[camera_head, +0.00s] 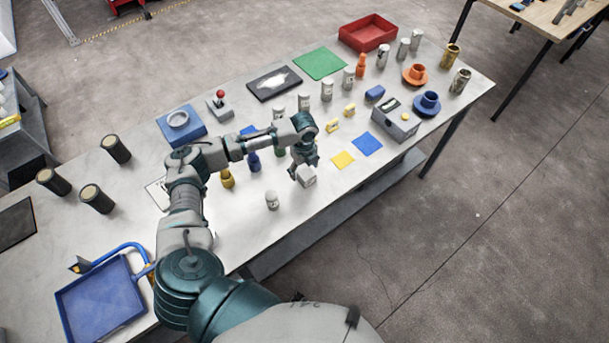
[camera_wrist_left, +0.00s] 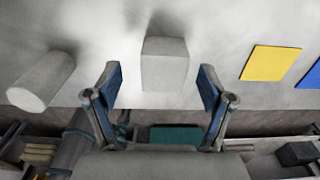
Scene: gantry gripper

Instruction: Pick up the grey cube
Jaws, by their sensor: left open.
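The grey cube (camera_head: 306,178) sits on the light table near its front edge, just below my left gripper (camera_head: 304,166) in the head view. In the left wrist view the cube (camera_wrist_left: 165,65) lies ahead, between the lines of the two blue-padded fingers. My left gripper (camera_wrist_left: 160,90) is open, with a finger to each side and gaps between them and the cube. No contact with the cube is visible. My right gripper is not in view.
A yellow square (camera_head: 342,160) and a blue square (camera_head: 367,144) lie flat to the right. Several bottles and cans stand behind. The table's front edge is close.

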